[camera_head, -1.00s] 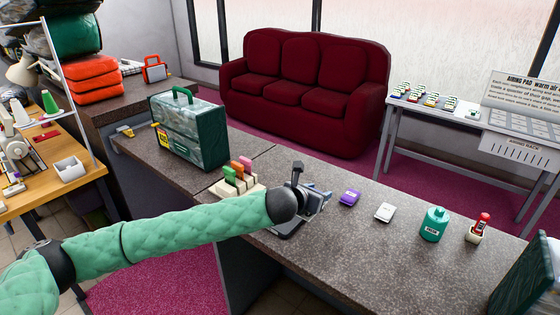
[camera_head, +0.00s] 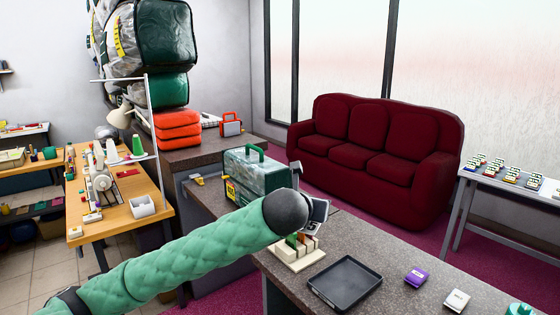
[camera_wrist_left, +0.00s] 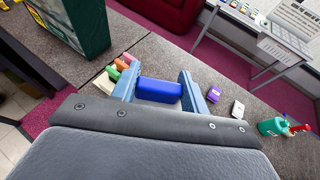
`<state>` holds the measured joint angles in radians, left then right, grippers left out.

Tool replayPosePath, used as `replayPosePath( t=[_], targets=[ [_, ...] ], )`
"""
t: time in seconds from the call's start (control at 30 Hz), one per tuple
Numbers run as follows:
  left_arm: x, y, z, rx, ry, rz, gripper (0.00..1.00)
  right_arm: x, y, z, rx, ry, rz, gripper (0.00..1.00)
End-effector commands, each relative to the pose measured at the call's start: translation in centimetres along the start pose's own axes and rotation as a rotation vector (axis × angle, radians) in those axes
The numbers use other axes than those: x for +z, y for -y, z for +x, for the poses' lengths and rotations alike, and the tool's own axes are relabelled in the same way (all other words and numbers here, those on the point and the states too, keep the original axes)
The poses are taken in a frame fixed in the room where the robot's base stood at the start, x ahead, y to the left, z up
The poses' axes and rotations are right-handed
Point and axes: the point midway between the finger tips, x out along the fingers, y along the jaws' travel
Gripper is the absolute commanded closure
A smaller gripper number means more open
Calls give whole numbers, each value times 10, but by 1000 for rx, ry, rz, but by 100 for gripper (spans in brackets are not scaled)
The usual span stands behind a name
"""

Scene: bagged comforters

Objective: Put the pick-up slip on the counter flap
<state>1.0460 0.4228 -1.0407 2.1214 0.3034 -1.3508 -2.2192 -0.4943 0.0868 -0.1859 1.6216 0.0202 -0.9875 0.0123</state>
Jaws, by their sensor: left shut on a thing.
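My left gripper (camera_head: 318,210) is raised over the counter near the slip rack. In the left wrist view its two blue-grey fingers (camera_wrist_left: 160,82) are shut on a blue block-like piece (camera_wrist_left: 160,91), which seems to be the pick-up slip. The arm hides this piece in the head view. The counter flap appears to be the counter section (camera_head: 209,198) left of the seam. A clear-and-green bagged case (camera_head: 258,176) with a handle stands on it. My right gripper is not in view.
A cream rack (camera_head: 298,256) with several coloured slips stands near the seam. A black tray (camera_head: 345,284), a purple box (camera_head: 416,277) and a white box (camera_head: 456,300) lie to its right. A yellow item (camera_head: 198,180) lies at the flap's far left end.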

Motion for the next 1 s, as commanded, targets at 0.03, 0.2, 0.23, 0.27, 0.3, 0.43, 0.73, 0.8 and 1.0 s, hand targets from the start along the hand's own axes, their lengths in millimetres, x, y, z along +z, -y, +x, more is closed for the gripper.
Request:
replayPosePath(
  t=[0.03, 0.2, 0.23, 0.27, 0.3, 0.43, 0.73, 0.8, 1.0],
  targets=[
    [-8, -16, -5, 27, -3, -14, 77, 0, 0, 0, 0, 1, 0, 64],
    [-30, -63, -19, 113, -4, -49, 77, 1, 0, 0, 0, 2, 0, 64],
    [-34, -70, -21, 126, -4, -54, 77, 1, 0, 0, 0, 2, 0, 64],
    [-39, -77, -23, 138, -4, -59, 77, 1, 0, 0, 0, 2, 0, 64],
    [-45, -86, -26, 154, -3, -66, 77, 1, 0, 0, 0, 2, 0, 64],
    [-67, -114, -35, 203, -3, -84, 77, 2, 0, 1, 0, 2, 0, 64],
    [-124, -164, -53, 288, -5, -119, 77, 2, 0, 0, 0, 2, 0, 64],
    [-138, -173, -57, 303, -5, -125, 77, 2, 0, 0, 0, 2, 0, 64],
    [-180, -195, -66, 340, -5, -141, 77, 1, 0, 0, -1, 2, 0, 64]
  ],
)
